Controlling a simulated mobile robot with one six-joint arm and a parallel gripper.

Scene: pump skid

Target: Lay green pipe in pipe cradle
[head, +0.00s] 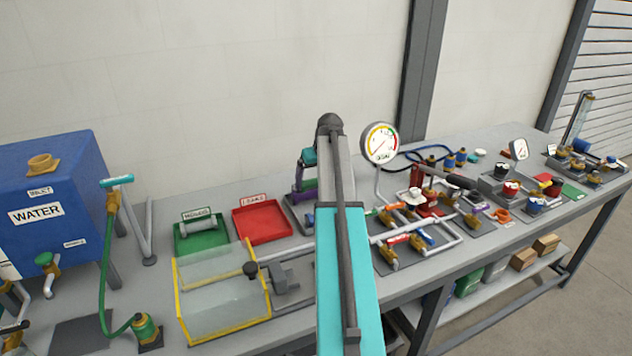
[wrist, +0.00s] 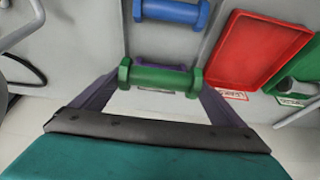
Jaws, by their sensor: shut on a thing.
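The green pipe (wrist: 160,78) is a short spool with thicker ends. My gripper (wrist: 155,82) is shut on it, with one dark purple finger by each end. The gripper also shows in the head view (head: 306,186), pointing down beside my arm, with a bit of the green pipe (head: 310,183) visible. A blue pipe (wrist: 172,12) lies just beyond it in the wrist view. A purple piece (wrist: 165,66) shows behind the green pipe, mostly hidden. I cannot clearly pick out the pipe cradle; my arm hides part of the bench.
A red tray (head: 262,222) and a green tray (head: 188,236) holding a grey pipe stand left of my gripper. A clear yellow-edged box (head: 215,300) and a grey block (head: 287,279) are nearer. Valves and a gauge (head: 381,144) crowd the right.

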